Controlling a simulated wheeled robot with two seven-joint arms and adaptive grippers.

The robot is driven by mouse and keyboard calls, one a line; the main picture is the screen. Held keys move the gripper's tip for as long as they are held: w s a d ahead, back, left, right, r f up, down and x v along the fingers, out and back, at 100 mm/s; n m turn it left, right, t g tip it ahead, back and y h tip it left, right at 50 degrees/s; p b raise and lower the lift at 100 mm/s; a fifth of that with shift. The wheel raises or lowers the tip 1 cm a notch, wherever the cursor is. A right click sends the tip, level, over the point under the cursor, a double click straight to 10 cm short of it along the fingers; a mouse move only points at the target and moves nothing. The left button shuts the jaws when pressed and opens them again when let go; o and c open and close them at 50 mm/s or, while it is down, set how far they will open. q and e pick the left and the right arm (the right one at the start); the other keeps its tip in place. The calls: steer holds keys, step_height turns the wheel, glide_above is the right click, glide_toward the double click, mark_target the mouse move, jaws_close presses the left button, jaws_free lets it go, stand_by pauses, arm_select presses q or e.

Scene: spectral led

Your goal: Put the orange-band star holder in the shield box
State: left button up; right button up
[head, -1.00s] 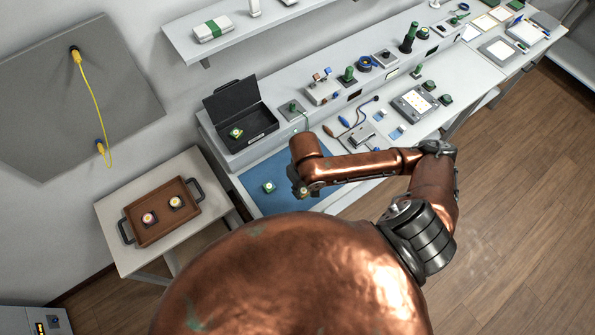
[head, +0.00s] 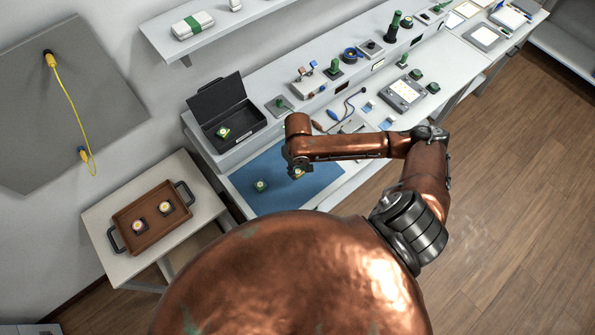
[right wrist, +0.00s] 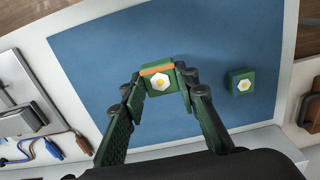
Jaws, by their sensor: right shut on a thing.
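The orange-band star holder (right wrist: 158,71) is a small green block with an orange strip and a white star-like face with a yellow centre. My right gripper (right wrist: 162,86) is shut on it, over the blue mat; it also shows in the head view (head: 297,172), partly hidden by my arm. The shield box, a black case with its lid raised (head: 216,95), stands open on the bench at the back left. One green holder (head: 223,132) lies inside it. Another green holder (head: 261,185) sits on the mat and also shows in the right wrist view (right wrist: 240,82). My left gripper is out of view.
A brown tray (head: 151,236) with two round-faced holders stands on a side table at the left. Devices, cables and a grey lamp panel (head: 405,92) fill the bench to the right. The blue mat (head: 318,184) has free room around the gripper.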

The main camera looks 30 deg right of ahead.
mark_target(297, 168)
steer(key=w+f, duration=0.1)
steer(key=w+d+f, duration=0.1)
steer(key=shift+f, duration=0.3)
steer(key=shift+d+f, duration=0.1)
steer(key=shift+f, duration=1.5)
steer(key=o, duration=1)
steer(key=shift+f, duration=0.1)
